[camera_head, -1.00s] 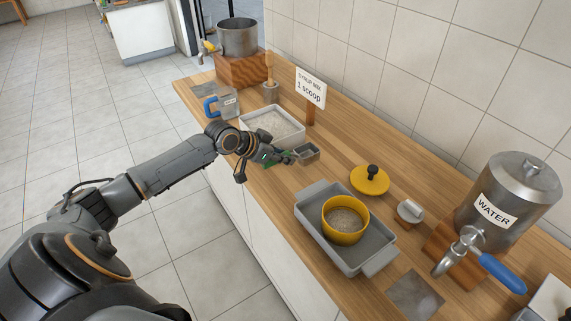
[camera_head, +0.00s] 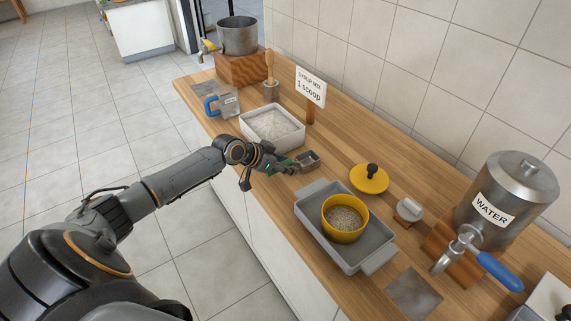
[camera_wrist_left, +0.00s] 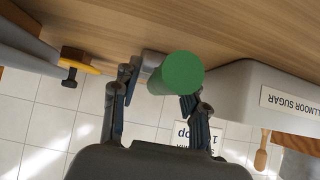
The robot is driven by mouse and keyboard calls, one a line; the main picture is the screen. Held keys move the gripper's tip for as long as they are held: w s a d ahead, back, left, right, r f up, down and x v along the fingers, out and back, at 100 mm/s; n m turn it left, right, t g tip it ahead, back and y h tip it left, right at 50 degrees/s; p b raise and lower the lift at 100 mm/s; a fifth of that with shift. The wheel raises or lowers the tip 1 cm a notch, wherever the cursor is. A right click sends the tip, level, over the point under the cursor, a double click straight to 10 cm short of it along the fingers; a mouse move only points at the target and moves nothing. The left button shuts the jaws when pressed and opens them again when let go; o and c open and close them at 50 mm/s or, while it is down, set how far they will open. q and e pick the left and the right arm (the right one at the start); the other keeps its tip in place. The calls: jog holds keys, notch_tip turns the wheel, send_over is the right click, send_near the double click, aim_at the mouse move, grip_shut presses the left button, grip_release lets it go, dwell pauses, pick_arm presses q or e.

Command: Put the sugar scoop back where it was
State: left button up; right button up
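The sugar scoop has a small grey box-shaped head (camera_head: 308,160) and a green handle (camera_wrist_left: 183,73). My left gripper (camera_head: 284,166) is shut on the green handle, between its fingertips in the left wrist view (camera_wrist_left: 164,88). The scoop is at the counter, between the white sugar bin (camera_head: 249,133) and the grey tray. I cannot tell whether it touches the wood. The bin, holding white sugar, also shows in the wrist view with a sugar label (camera_wrist_left: 290,104). My right gripper is not in view.
A grey tray (camera_head: 379,266) holds a yellow pot (camera_head: 345,236) with grainy contents. A yellow lid (camera_head: 369,179) lies behind it. A "1 scoop" sign (camera_head: 310,87) stands behind the bin. A water dispenser (camera_head: 508,200) is at right. Bare wood lies between sign and lid.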

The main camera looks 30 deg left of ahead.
pick_arm(q)
jog(key=shift+r, duration=0.15)
jog(key=shift+s+a+r, duration=0.1)
jog(key=shift+s, duration=0.05)
jog(key=v, duration=0.9)
jog(key=shift+s+a+r, duration=0.1)
jog(key=shift+s+a, duration=0.1)
jog(key=shift+s, duration=0.1)
jog(key=shift+v, duration=1)
jog(key=shift+d+r, duration=0.15)
